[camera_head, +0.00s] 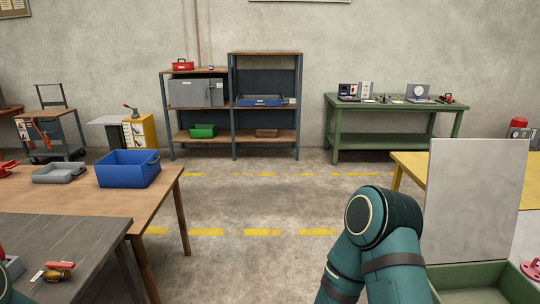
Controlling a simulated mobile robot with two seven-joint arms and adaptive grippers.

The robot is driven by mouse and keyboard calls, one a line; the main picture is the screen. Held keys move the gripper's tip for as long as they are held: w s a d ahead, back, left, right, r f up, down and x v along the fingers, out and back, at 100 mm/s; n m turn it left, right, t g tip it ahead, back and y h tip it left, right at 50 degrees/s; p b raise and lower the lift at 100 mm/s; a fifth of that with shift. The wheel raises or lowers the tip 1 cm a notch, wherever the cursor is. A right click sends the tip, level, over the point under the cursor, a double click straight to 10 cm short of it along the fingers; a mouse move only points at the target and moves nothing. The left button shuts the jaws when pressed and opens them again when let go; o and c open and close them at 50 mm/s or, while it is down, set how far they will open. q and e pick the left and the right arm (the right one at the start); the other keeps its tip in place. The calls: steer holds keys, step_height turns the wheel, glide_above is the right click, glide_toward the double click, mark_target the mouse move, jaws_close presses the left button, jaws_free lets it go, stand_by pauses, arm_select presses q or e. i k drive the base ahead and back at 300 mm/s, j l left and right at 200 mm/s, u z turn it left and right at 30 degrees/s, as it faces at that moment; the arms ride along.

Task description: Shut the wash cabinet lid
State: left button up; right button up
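A flat pale grey panel (472,200), which appears to be the wash cabinet lid, stands upright at the right. Below it is an open green box-like body (470,270), cut off by the bottom edge of the picture. The lid looks raised, with the green opening showing beneath it. Only a bit of my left arm shows at the lower left edge. Its gripper is not in view either.
A yellow table (408,165) stands behind the panel. A pink-red fitting (532,268) sits at the right edge. At left, a wooden table (95,202) bears a blue bin (128,170), beside a dark bench (60,240). The floor between is clear.

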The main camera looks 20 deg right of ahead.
mark_target(474, 188)
steer(key=i+z, duration=0.75)
steer(key=i+j+z, duration=0.15)
steer(key=i+z, duration=0.2)
steer(key=i+j+z, duration=0.15)
steer(key=z, duration=0.2)
steer(key=i+j+z, duration=0.2)
steer(key=z, duration=0.15)
steer(key=i+j+z, duration=0.55)
steer(key=z, duration=0.3)
steer(key=i+j+z, duration=0.15)
steer(key=j+z, duration=0.3)
steer(key=i+j+z, duration=0.1)
steer(key=j+z, duration=0.2)
steer(key=z, duration=0.2)
steer(key=j+z, duration=0.5)
steer(key=l, duration=0.1)
